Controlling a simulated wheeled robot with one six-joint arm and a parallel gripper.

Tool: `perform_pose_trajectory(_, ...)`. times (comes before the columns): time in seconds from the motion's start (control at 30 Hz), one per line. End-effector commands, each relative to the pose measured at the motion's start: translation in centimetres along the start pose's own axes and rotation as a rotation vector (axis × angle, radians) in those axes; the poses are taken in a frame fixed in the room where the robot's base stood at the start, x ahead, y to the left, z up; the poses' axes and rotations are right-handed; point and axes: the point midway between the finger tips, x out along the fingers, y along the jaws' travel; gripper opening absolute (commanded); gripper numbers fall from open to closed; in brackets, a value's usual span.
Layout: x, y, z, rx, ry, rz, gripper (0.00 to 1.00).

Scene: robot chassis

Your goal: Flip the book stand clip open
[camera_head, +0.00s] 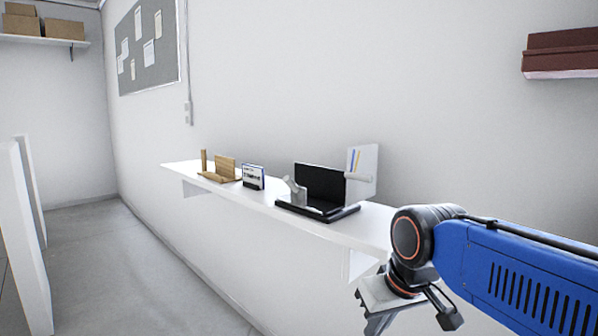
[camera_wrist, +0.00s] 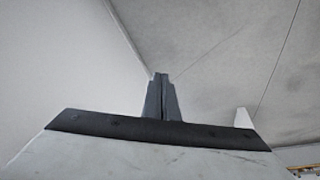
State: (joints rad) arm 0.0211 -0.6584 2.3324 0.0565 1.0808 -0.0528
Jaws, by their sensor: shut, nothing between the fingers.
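A black stand (camera_head: 320,183) with an upright back panel and a flat base stands on the white wall shelf, right of its middle. It looks like the book stand. A small grey upright piece (camera_head: 296,191) at its front left may be the clip; its position is too small to read surely. My gripper (camera_head: 376,322) hangs at the bottom right of the head view, to the right of the stand and nearer the camera, well apart from it. In the wrist view its fingers (camera_wrist: 161,98) are together and empty, with floor and wall beyond. The stand is not visible there.
The white shelf (camera_head: 352,236) runs along the wall. The shelf's right front is bare.

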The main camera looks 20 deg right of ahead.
Motion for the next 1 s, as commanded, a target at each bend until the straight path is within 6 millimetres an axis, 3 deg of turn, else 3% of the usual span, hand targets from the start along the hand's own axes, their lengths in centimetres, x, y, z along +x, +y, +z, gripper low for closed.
perform_pose_trajectory(0.1,-2.5,-0.3,-4.0,-0.003,-0.010,-0.022,0.00)
perform_pose_trajectory(0.5,-10.0,-1.1,-16.1,-0.040,-0.040,-0.109,0.00)
perform_pose_trajectory(1.0,-17.1,-1.3,-29.6,-0.129,-0.062,-0.227,0.00)
